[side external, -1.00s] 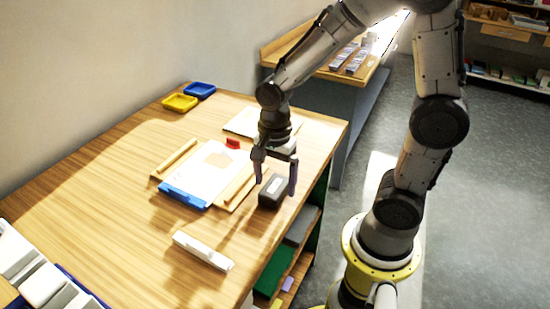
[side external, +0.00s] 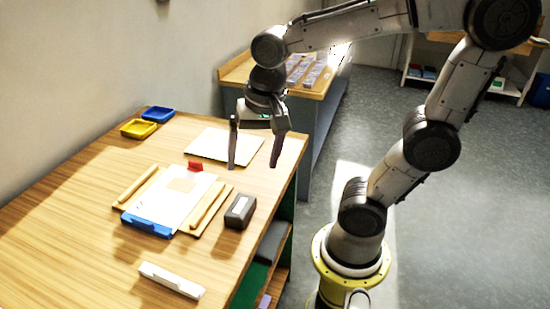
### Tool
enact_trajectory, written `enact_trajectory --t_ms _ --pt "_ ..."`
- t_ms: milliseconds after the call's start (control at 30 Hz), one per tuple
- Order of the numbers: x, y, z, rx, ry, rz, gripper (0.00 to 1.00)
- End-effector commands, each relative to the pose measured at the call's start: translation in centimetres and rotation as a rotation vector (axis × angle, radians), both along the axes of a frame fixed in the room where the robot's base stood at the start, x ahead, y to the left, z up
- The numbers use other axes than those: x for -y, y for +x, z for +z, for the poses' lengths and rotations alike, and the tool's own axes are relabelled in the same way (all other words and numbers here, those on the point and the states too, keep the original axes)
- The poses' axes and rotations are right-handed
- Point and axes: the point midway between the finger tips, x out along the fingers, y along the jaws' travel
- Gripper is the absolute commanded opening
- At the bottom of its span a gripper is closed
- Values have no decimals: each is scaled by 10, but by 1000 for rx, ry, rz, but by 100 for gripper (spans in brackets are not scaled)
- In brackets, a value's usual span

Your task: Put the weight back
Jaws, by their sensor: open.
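The weight looks to be the dark grey block with a pale label (side external: 240,212). It rests on the wooden table (side external: 75,210) near the right edge, just right of a board with a paper sheet (side external: 182,205). My gripper (side external: 253,165) is open and empty, with its fingers spread and pointing down. It is raised above the table's far right part, beyond the block and apart from it.
On the board are wooden strips (side external: 138,185), a blue clip (side external: 147,224) and a red piece (side external: 195,167). A pale sheet (side external: 215,143) lies behind. Yellow (side external: 138,129) and blue (side external: 158,114) trays stand at the back. A white bar (side external: 171,281) lies in front.

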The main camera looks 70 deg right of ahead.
Motion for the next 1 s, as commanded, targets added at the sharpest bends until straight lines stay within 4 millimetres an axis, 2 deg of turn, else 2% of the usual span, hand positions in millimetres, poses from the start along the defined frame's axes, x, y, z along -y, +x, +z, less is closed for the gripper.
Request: enact_trajectory --t_ms 200,400,600,1000 --pt "1 -36 10 171 -146 508 92" --pt "1 -54 11 258 -280 818 92" --pt "1 -59 10 279 -329 917 92" --pt "1 -59 10 279 -328 918 92"
